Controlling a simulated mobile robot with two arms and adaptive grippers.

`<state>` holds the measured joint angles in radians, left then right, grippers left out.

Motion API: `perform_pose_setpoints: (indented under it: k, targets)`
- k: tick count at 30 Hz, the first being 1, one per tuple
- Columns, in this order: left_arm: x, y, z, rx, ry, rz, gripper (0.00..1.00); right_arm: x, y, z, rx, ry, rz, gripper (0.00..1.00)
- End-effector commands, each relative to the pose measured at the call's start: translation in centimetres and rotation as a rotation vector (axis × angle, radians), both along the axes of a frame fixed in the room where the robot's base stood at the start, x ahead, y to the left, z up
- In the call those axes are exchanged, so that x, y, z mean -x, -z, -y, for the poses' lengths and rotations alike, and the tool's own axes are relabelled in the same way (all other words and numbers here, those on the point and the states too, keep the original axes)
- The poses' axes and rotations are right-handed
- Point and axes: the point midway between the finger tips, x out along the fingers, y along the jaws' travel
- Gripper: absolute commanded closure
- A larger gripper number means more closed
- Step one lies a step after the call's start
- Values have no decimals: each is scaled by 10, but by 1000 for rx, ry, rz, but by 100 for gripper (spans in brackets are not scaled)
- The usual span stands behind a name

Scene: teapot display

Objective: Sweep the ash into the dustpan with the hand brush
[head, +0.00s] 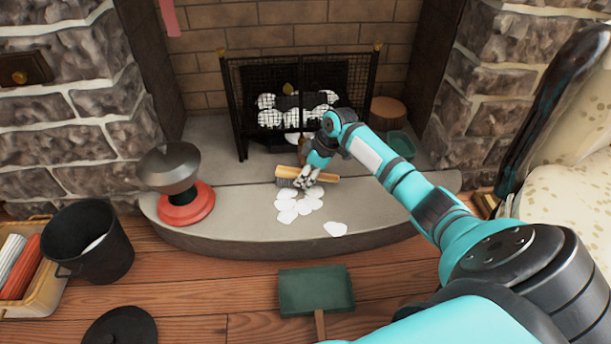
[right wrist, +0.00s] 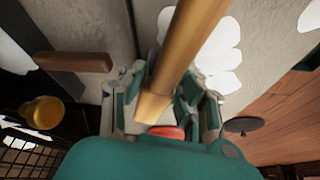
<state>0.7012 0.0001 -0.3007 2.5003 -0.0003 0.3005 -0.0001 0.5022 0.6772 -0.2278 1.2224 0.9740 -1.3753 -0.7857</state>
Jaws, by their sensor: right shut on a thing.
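The hand brush (head: 322,179), with a wooden back and dark bristles, is on the stone hearth in the head view. My right gripper (head: 308,181) is shut on it; the wooden part (right wrist: 185,50) runs between the fingers (right wrist: 162,105) in the right wrist view. The ash (head: 298,204) is several flat white patches on the hearth just in front of the brush, with one patch (head: 335,229) apart to the right. White ash also shows beside the brush in the right wrist view (right wrist: 220,55). The green dustpan (head: 316,290) lies on the wood floor below the hearth. My left gripper is not in view.
A mesh fire screen (head: 300,95) stands behind the brush. A grey and red object (head: 185,206) stands at the hearth's left. A black bucket (head: 100,255), a basket (head: 40,296) and a dark disc (head: 120,328) are on the floor at left. An armchair (head: 560,160) is at right.

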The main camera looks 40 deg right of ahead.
Motion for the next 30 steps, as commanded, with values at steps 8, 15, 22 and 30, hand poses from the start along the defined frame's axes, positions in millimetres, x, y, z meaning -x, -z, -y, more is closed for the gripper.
perform_pose_setpoints:
  k: [8,15,22,30]
  targets:
    - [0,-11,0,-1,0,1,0,0,0,-1,0,0,-1,95]
    - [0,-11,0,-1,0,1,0,0,0,-1,0,0,-1,95]
    - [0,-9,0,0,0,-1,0,0,3,-1,-1,0,-1,95]
    - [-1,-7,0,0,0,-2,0,0,7,-1,-1,0,-1,95]
